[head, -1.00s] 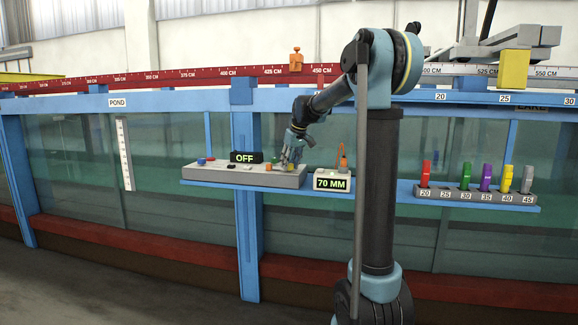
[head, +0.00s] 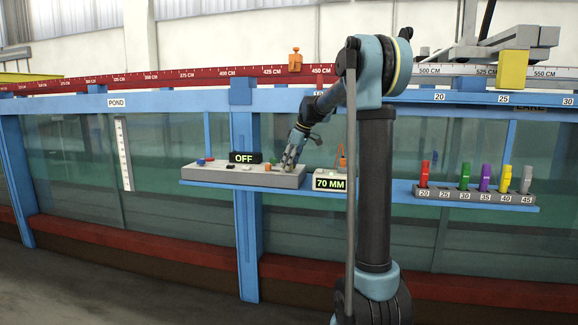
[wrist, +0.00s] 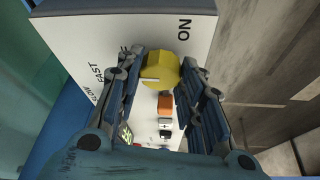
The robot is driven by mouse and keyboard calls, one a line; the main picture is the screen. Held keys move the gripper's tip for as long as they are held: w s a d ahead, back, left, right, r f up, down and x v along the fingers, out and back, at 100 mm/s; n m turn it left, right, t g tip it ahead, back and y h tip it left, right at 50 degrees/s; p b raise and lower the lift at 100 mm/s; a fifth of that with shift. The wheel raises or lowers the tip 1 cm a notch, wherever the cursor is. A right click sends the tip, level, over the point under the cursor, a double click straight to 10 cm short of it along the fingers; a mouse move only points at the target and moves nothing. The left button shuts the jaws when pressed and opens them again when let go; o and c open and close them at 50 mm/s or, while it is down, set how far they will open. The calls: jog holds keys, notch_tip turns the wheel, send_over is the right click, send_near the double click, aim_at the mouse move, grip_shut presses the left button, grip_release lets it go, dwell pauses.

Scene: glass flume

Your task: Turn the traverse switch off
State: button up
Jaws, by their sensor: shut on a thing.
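My gripper (wrist: 160,85) is shut on a yellow knob (wrist: 160,64), with one finger on each side of it. A pale line runs across the knob's face. The knob stands on the white top of the control box (wrist: 75,38), near the lettering ON, FAST and SLOW. I cannot read which label the line marks. In the head view my gripper (head: 290,161) reaches down to the right end of the grey control box (head: 222,176), where its fingers hide the knob. A black display (head: 245,157) on the box reads OFF.
An orange knob (wrist: 165,104) and dark switches lie beyond the yellow knob. A 70 MM display (head: 330,183) stands just right of the box. Coloured pegs (head: 465,176) stand in a numbered rack farther right. The glass flume wall is close behind the shelf (head: 397,190).

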jog(key=shift+d, duration=0.15)
jog(key=o, duration=1.1)
jog(key=shift+w, duration=0.1)
jog(key=shift+c, duration=0.2)
jog(key=shift+r, duration=0.1)
jog(key=v, duration=1.1)
jog(key=shift+d+r, duration=0.15)
jog(key=shift+r, duration=0.15)
jog(key=s+d+f+m+h, duration=0.15)
jog(key=s+f, duration=0.25)
jog(key=s, duration=0.4)
jog(key=s+d+f+m, duration=0.3)
jog(key=s+f, duration=0.1)
jog(key=s, duration=0.4)
jog(key=s+d+f+m, duration=0.2)
jog(key=s+f, duration=0.2)
jog(key=s, duration=0.5)
jog(key=s+d+f+m+h, duration=0.1)
jog(key=s+d+f+m, duration=0.1)
jog(key=s+f, duration=0.7)
jog(key=s+d+f+m+h, duration=0.1)
jog(key=s+d+f+m, duration=0.2)
jog(key=s+f, duration=0.7)
notch_tip(320, 180, down, 2)
jog(key=shift+s+d+f, duration=0.1)
jog(key=shift+s+d, duration=0.05)
jog(key=shift+s, duration=0.1)
